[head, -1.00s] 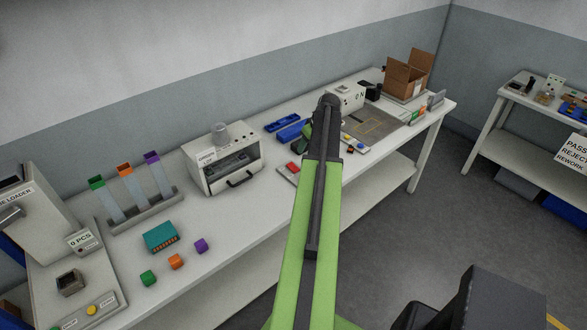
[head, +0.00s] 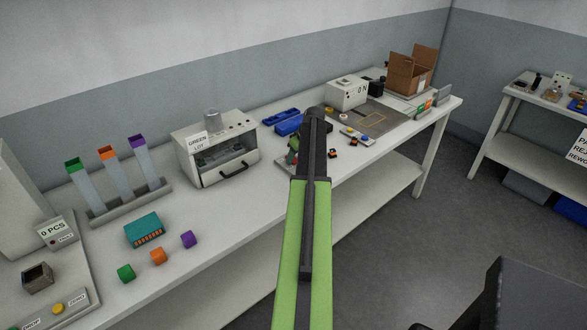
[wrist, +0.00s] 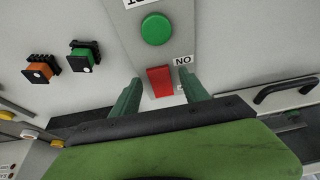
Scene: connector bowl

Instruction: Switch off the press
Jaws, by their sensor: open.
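In the wrist view a light grey panel (wrist: 184,45) carries a round green button (wrist: 156,29) and a red rectangular switch piece (wrist: 160,81). A label (wrist: 183,61) reading "NO" as pictured sits beside them. Another label is mostly hidden behind the right finger. My gripper (wrist: 162,88) is open, with one green finger on each side of the red piece. I cannot tell whether either finger touches it.
In the wrist view an orange-and-black connector (wrist: 39,72) and a green-and-black one (wrist: 83,57) lie to the left. In the head view a grey oven-like box (head: 215,150) stands left of my arm and blue trays (head: 287,122) behind it. A white unit (head: 347,92) stands beyond.

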